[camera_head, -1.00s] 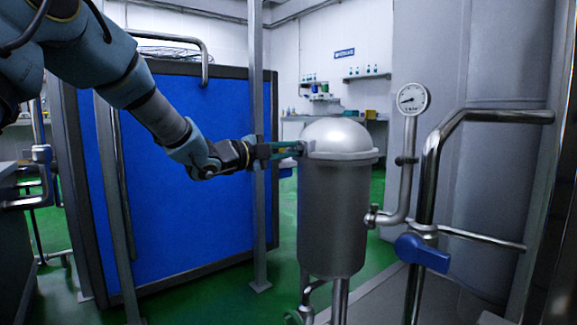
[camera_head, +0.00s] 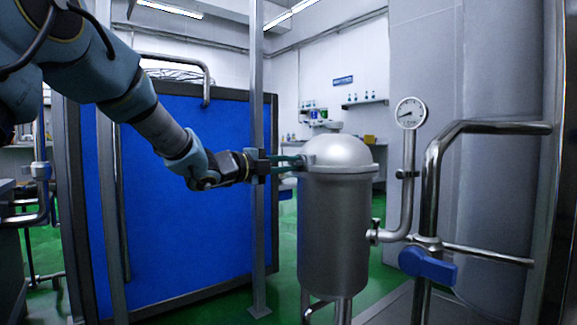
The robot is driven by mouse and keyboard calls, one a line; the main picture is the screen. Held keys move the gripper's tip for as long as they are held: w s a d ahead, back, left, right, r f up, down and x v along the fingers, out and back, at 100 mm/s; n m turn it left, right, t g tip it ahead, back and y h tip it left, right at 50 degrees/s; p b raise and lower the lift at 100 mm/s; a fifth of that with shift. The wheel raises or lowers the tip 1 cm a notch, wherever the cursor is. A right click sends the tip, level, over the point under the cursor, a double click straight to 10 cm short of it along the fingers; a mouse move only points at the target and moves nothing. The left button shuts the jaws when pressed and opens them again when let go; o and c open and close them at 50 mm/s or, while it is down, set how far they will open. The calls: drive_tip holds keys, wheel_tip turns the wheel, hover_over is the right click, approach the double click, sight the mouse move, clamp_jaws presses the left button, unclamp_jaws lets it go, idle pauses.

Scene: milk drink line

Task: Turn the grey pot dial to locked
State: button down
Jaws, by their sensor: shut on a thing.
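The grey pot (camera_head: 334,235) stands upright right of centre in the head view, with a domed lid (camera_head: 337,150) on top. My gripper (camera_head: 292,163) reaches in from the left at the height of the lid's rim. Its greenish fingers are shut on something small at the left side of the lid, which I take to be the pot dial. The dial itself is hidden by the fingers and too small to make out, so its setting cannot be read.
A blue panel (camera_head: 180,190) with a dark frame stands behind my arm, and a grey post (camera_head: 258,100) rises behind the gripper. Right of the pot are a pressure gauge (camera_head: 410,113), a blue valve handle (camera_head: 428,265) and steel pipes (camera_head: 432,170). Green floor shows between them.

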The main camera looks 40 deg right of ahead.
drive_tip(key=c, duration=0.9)
unclamp_jaws()
drive_tip(key=shift+o, duration=0.2)
drive_tip(key=a+p, duration=0.1)
drive_tip(key=a, duration=0.9)
drive_tip(key=shift+w+a+p, duration=0.3)
drive_tip(key=shift+a+p, duration=0.1)
